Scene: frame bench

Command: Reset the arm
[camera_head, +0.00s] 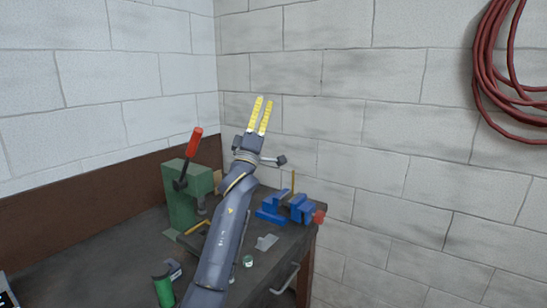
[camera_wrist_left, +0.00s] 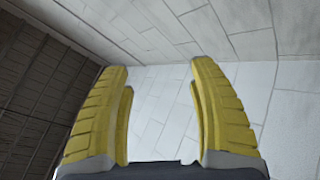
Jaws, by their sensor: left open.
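My left gripper (camera_head: 260,116) is raised above the workbench in the head view, with its yellow fingers pointing up in front of the white block wall. The fingers are apart and nothing is between them. In the left wrist view the two yellow fingers of my left gripper (camera_wrist_left: 160,90) stand wide open, with only wall behind them. My left arm reaches up across the bench and hides part of it. My right gripper is in neither view.
The dark workbench (camera_head: 100,262) holds a green press (camera_head: 180,208) with a red-handled lever (camera_head: 194,146), a blue vise (camera_head: 274,206), and a green cylinder (camera_head: 163,290). A red hose (camera_head: 484,75) hangs on the right wall. The space around the raised gripper is clear.

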